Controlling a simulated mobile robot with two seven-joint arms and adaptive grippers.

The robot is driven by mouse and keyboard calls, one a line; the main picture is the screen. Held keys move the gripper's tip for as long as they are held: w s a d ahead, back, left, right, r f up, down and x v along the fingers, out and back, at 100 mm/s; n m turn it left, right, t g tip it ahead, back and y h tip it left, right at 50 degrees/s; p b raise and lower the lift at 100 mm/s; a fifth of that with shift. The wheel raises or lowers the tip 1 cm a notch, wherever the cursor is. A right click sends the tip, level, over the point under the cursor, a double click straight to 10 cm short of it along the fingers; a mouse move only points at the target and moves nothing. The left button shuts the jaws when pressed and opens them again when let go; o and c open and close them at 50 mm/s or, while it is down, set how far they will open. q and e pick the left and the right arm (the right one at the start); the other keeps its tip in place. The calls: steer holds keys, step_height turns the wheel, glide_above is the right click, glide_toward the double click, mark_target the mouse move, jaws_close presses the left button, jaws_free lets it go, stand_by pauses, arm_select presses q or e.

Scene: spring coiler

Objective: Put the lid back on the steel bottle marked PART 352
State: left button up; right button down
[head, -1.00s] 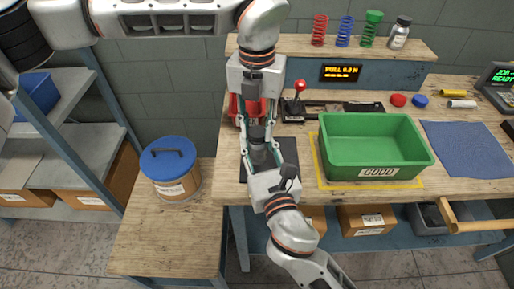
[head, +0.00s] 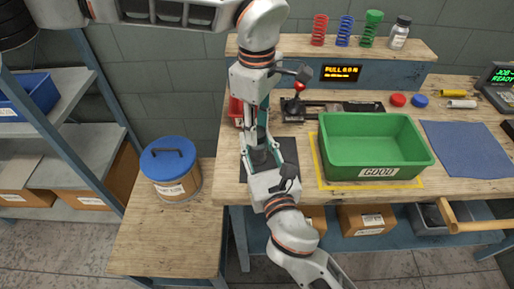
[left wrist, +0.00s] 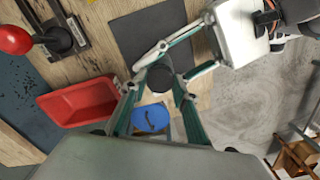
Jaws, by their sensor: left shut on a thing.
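A small dark cylindrical bottle (head: 259,157) is between my two grippers, above the dark mat; the arms partly cover it and I cannot read any marking. My right gripper (head: 262,158) comes up from below with its fingers on either side of the bottle body. My left gripper (head: 256,140) points down from above and is shut on the dark round lid (left wrist: 160,77), at the top of the bottle. In the left wrist view the lid lies over the bottle between the fingers. I cannot tell whether it is seated or just above.
A green bin (head: 375,172) stands right of the grippers on yellow tape. A red-knobbed lever fixture (head: 299,104) is behind, with a red tray (left wrist: 80,103) beside it. A blue-lidded tub (head: 170,168) stands on the lower table at left. A blue cloth (head: 466,149) lies at right.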

arm_select(q)
steer(key=m, duration=1)
steer(key=shift+m, duration=0.3)
steer(key=m, duration=0.4)
steer(key=o, duration=1.2)
steer(key=shift+r, duration=2.25)
steer(key=shift+c, duration=0.4)
